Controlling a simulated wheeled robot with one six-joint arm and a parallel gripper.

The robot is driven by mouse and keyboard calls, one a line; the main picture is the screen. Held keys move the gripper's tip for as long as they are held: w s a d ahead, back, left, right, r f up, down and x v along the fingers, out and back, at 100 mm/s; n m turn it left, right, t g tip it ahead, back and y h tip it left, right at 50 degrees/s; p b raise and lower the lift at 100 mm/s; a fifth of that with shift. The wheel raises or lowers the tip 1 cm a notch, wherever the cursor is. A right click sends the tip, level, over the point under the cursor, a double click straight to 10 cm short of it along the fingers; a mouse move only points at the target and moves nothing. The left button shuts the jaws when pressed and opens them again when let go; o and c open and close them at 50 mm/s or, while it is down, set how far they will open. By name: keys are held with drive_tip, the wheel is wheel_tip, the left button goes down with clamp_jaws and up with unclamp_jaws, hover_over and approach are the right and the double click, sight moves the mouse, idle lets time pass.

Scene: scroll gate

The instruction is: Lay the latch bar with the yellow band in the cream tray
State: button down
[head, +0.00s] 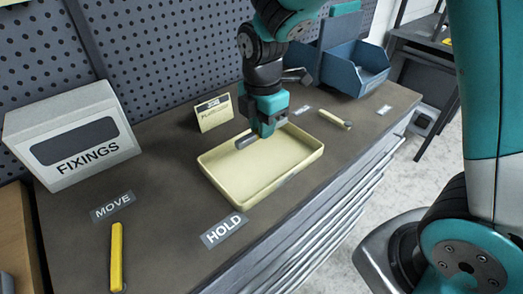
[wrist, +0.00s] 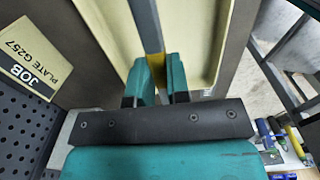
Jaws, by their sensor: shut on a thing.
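The cream tray (head: 262,188) sits on the bench top, open and with a bare floor; it also shows in the wrist view (wrist: 205,45). My gripper (head: 265,130) is over the tray's far side, pointing down. It is shut on the latch bar (head: 246,142), a grey bar whose end sticks out to the left. In the wrist view the bar (wrist: 145,25) runs up from between my fingers (wrist: 157,70), with its yellow band (wrist: 154,66) at the grip. The bar is over the tray; I cannot tell whether it touches the tray floor.
A yellow bar (head: 117,257) lies front left near the MOVE label (head: 112,206). A pale yellow bar (head: 335,119) lies right of the tray. A job card (head: 214,113) stands behind it. The FIXINGS box (head: 73,135) is left, blue bins (head: 355,68) back right. The HOLD label (head: 224,229) is in front.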

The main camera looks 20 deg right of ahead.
sight(262, 160)
wheel_tip(262, 160, down, 8)
drive_tip(key=shift+r, duration=0.1)
idle(0.4)
drive_tip(key=c, duration=1.1)
unclamp_jaws()
wheel_tip(262, 160, up, 12)
drive_tip(key=shift+f, duration=0.2)
drive_tip(key=shift+s+a+r, duration=0.1)
drive_tip(key=shift+s+r, duration=0.1)
drive_tip(key=shift+r, duration=0.1)
drive_tip(key=s+a+r+m+y, duration=0.2)
drive_tip(key=s+r+m, duration=0.1)
drive_tip(key=s+m, duration=0.4)
drive_tip(key=s+a+r+m+y, duration=0.2)
drive_tip(key=s+m, duration=0.5)
drive_tip(key=s, duration=0.5)
drive_tip(key=shift+r+m, duration=0.3)
drive_tip(key=shift+r, duration=0.4)
